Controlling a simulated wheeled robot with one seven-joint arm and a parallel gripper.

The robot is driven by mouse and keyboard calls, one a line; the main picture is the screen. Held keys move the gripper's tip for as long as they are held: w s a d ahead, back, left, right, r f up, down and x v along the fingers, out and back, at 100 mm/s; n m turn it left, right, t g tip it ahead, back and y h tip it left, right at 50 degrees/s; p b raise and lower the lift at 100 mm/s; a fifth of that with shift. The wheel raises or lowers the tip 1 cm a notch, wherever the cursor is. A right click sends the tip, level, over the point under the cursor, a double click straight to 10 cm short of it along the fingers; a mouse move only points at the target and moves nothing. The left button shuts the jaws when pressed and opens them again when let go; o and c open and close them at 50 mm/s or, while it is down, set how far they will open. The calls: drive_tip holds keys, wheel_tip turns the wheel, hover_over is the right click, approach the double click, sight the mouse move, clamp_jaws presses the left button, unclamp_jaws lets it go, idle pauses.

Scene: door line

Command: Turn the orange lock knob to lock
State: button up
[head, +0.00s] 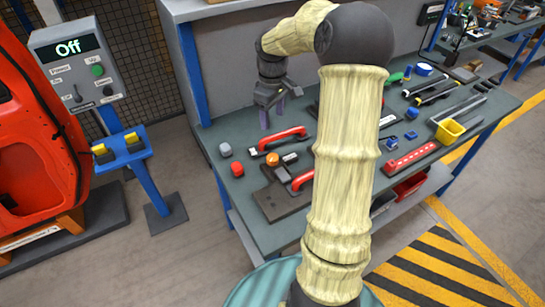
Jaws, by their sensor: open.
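The orange lock knob (272,160) is a small round knob on a dark fixture plate (278,200) lying on the workbench. My gripper (272,113) points down above the bench, higher in the picture than the knob and apart from it. Its two purple-tipped fingers are open with nothing between them. The exact height of the fingertips over the bench is hard to tell. The knob's top is in clear view; which way it is turned is too small to tell.
A red handle (282,139) lies between gripper and knob in the picture; another (302,180) is right of the knob. A red knob (237,169) and grey knob (225,150) stand left. My arm hides the bench middle. A control box (80,70) reads "Off".

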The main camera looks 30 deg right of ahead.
sight(273, 157)
wheel_tip(273, 157, down, 17)
drive_tip(key=shift+f+p, duration=0.2)
drive_tip(key=shift+p, duration=0.4)
idle(0.3)
drive_tip(key=c, duration=1)
